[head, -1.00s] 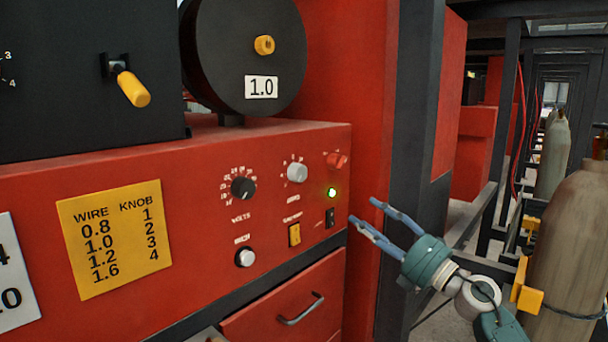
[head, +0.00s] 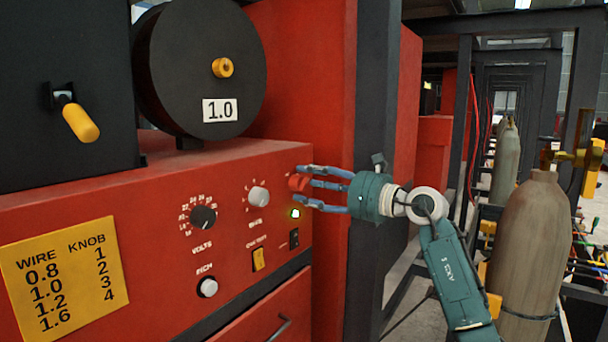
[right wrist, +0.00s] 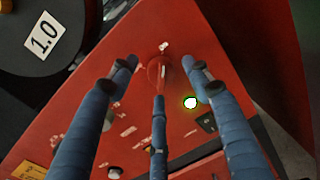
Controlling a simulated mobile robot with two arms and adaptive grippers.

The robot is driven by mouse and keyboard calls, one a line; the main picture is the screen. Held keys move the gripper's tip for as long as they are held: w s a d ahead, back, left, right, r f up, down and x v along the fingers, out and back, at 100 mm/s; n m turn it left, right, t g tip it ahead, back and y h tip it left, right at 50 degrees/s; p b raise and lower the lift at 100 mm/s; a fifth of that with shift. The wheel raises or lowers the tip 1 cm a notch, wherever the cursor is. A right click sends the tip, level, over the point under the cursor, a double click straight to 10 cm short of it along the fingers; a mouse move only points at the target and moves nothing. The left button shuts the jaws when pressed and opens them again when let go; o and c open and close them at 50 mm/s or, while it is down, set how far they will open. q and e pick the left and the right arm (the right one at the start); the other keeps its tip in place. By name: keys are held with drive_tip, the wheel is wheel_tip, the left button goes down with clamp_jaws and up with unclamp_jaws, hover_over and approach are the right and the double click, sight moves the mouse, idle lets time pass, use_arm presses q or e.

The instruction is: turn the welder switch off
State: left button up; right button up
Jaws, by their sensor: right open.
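The red rotary switch (head: 297,183) sits at the upper right of the red welder panel (head: 150,215). A green lamp (head: 295,213) below it is lit. My right gripper (head: 310,183) is open, with its blue fingers spread around the red switch from the right; I cannot tell whether they touch it. In the right wrist view the red switch (right wrist: 158,72) lies between the fingertips, with one finger partly in front of it. The green lamp (right wrist: 190,103) glows to its right. My left gripper is not in view.
Beside the switch are a grey knob (head: 259,196), a black volts knob (head: 203,217), a yellow rocker (head: 258,259) and a black rocker (head: 294,238). A dark post (head: 376,100) stands close behind my right gripper. Gas cylinders (head: 530,240) stand at the right.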

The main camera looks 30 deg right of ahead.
drive_tip(key=shift+x, duration=0.95)
drive_tip(key=shift+c, duration=0.3)
drive_tip(key=c, duration=1.1)
